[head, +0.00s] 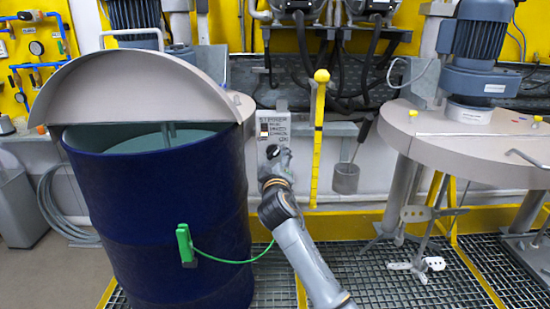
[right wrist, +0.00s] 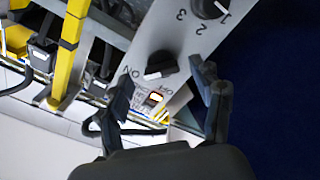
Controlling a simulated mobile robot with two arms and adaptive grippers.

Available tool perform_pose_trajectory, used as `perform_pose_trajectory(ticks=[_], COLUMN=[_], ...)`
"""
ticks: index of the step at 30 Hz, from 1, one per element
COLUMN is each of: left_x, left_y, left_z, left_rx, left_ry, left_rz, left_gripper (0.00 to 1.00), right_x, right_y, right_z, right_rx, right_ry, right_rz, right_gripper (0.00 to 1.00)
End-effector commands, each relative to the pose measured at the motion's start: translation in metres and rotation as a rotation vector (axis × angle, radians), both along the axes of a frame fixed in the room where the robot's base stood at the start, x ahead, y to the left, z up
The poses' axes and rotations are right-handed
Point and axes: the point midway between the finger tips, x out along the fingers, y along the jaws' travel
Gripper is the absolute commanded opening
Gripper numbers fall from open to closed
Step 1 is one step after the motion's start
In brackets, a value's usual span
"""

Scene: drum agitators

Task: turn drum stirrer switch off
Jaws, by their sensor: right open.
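The grey switch panel (head: 275,126) stands just right of the blue drum (head: 160,215). In the right wrist view the panel (right wrist: 180,35) carries a black knob (right wrist: 161,66) with ON and OFF lettering beside it. A second black knob (right wrist: 209,8) is marked 1, 2, 3. I cannot tell which setting the ON/OFF knob points to. My right gripper (head: 275,155) is in front of the panel; in the wrist view its open fingers (right wrist: 165,80) are spread either side of the ON/OFF knob, with no contact visible. My left gripper is not in view.
A curved lid (head: 140,88) partly covers the drum. A green clamp (head: 186,245) with a green cable hangs on its front. A yellow post (head: 318,140) and a hanging ladle (head: 346,176) are right of the panel. Another stirrer station (head: 480,140) stands further right.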

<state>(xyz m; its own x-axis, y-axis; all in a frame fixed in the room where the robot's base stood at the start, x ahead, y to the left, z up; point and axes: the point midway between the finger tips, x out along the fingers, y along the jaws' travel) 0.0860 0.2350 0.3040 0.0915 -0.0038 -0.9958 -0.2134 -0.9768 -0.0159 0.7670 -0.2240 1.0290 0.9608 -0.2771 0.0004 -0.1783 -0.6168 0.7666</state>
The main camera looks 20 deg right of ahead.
Motion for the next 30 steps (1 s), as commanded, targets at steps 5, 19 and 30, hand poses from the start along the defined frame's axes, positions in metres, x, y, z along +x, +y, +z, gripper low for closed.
perform_pose_trajectory(ticks=[5,19,30], left_x=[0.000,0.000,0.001], left_y=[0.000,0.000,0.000], left_z=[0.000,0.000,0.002], left_rx=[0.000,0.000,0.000], left_ry=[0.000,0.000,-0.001], left_rz=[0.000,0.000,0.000], left_gripper=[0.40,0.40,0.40], right_x=[0.016,0.020,0.020], right_y=[-0.005,-0.006,-0.005], right_z=[0.000,0.000,0.000], right_rx=[0.000,0.001,-0.007], right_ry=[0.000,0.000,0.003], right_rz=[0.000,0.001,0.001], right_gripper=[0.66,0.48,0.12])
